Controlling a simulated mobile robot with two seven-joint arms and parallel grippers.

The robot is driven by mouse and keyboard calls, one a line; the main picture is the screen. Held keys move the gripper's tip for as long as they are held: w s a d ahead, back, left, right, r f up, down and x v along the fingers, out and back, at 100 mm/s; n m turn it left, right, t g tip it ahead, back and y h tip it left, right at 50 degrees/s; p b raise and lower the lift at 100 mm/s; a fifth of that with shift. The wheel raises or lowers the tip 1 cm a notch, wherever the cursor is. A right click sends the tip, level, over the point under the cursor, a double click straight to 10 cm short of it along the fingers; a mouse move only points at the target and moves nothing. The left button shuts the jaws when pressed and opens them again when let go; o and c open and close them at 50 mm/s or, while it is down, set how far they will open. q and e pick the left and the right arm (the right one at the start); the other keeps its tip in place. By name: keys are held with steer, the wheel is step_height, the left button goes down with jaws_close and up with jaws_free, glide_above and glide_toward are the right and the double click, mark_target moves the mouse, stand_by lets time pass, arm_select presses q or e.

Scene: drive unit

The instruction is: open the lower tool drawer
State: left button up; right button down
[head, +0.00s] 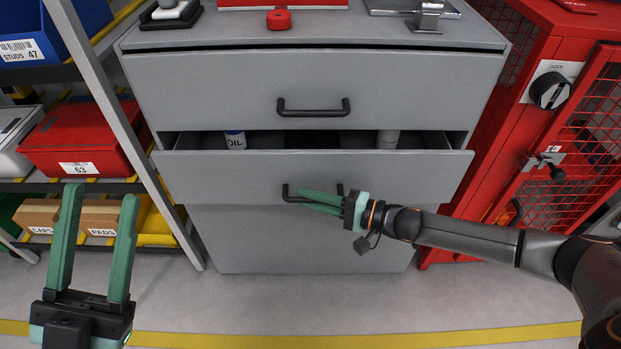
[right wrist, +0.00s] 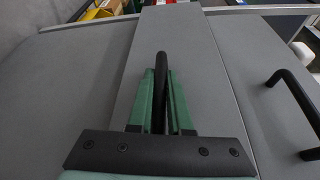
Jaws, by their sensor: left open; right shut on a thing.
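The lower tool drawer (head: 230,180) of the grey cabinet is pulled part-way out, and its inside shows above the front panel. A white bottle (head: 236,140) and a pale cylinder (head: 388,139) stand in it. My right gripper (head: 318,200) is at the drawer's black handle (head: 290,193). In the right wrist view its green fingers (right wrist: 161,100) are shut on the handle bar (right wrist: 161,75), one on each side. The upper drawer (head: 210,85) is closed. My left gripper (head: 100,195) is open and empty at the lower left, away from the cabinet.
A red locker (head: 540,110) with a mesh door stands at the right. A shelf with a red bin (head: 80,140) and a blue bin (head: 25,30) stands at the left. A red object (head: 278,19) sits on the cabinet top (head: 340,25). The floor (head: 300,300) in front is clear.

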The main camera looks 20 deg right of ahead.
arm_select(q)
step_height(320, 180, up, 8)
steer(key=m+p, duration=0.2)
steer(key=p, duration=0.4)
steer(key=w+a+f+n+g+y+p, duration=0.1)
steer(key=w+f+n+g+y+p, duration=0.1)
steer(key=f, duration=0.8)
steer(key=w+a+f+n+g+y+p, duration=0.1)
steer(key=w+f+n+g+y+p, duration=0.1)
steer(key=f+n+y, duration=0.5)
steer(key=shift+w+a+f+g+y, duration=0.2)
steer(key=shift+w+f+g+y, duration=0.4)
steer(key=shift+w+f, duration=1)
arm_select(e)
steer(key=s+a, duration=0.2)
steer(key=s, duration=0.7)
steer(key=s+a, duration=0.3)
steer(key=s, duration=0.7)
steer(key=shift+a, duration=0.25)
arm_select(q)
steer(key=shift+s+f, duration=0.2)
arm_select(e)
steer(key=shift+s, duration=0.1)
steer(key=c, duration=0.8)
jaws_free()
steer(key=shift+c, duration=0.2)
steer(key=shift+r, duration=0.15)
